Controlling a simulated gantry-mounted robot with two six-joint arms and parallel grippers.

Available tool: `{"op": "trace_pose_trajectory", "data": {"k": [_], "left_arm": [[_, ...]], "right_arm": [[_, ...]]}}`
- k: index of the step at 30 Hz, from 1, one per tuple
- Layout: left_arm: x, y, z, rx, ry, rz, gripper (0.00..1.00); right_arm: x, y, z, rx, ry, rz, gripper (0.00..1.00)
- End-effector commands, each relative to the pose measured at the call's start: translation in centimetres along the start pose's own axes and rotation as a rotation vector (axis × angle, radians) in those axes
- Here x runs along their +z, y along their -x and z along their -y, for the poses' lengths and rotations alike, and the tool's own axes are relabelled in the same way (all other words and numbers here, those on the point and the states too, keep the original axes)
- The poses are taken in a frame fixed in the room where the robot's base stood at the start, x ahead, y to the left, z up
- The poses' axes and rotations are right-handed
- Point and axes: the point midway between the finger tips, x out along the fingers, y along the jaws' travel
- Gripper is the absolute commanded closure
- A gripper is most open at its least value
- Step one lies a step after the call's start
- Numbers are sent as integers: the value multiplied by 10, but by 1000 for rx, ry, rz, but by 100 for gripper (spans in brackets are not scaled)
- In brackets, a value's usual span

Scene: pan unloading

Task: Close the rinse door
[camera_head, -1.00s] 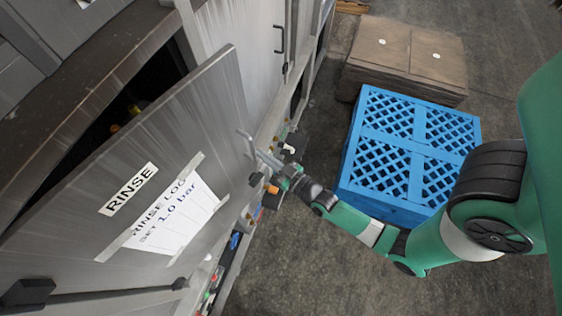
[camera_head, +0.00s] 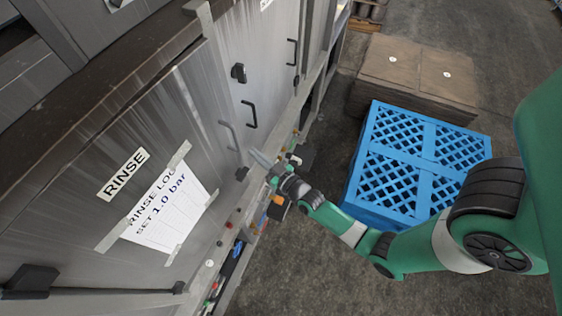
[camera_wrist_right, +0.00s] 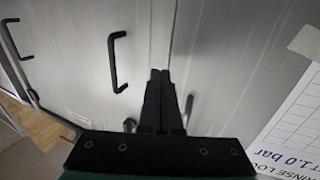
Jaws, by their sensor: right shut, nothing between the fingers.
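The rinse door (camera_head: 150,150) is a grey metal panel with a RINSE label (camera_head: 121,174) and a taped log sheet (camera_head: 160,215). It now lies about flush with the machine front, with no opening visible along its top edge. Its grey handle (camera_head: 229,137) stands near its right edge. My right gripper (camera_head: 258,158) is close to the door's right edge below the handle, shut and empty. In the right wrist view, the shut fingers (camera_wrist_right: 157,98) point at the seam between two panels; whether they touch cannot be told. The left gripper is out of view.
A neighbouring door with a black handle (camera_head: 250,114) is right of the rinse door. A blue crate (camera_head: 420,165) and a cardboard-coloured stack (camera_head: 412,72) stand on the floor to the right. Coloured controls (camera_head: 228,225) line the machine's lower edge.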

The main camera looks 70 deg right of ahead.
Motion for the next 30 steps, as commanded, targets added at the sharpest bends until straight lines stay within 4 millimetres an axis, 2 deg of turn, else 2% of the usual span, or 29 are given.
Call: {"op": "trace_pose_trajectory", "data": {"k": [2,6,7,12,15,18,23,30], "left_arm": [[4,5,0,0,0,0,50],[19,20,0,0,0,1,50],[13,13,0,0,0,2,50],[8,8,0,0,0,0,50],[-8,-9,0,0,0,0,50],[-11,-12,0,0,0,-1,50],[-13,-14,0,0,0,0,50],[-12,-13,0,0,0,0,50]], "right_arm": [[4,11,6,-18,1,2,100],[7,36,-5,-9,3,1,100],[0,38,-6,-9,3,2,100],[-1,56,-11,-13,3,2,100],[-7,78,-20,-8,1,8,100],[-3,92,-25,-9,1,4,100],[-1,103,-26,-14,0,1,100],[1,103,-26,-16,-2,1,100]]}}
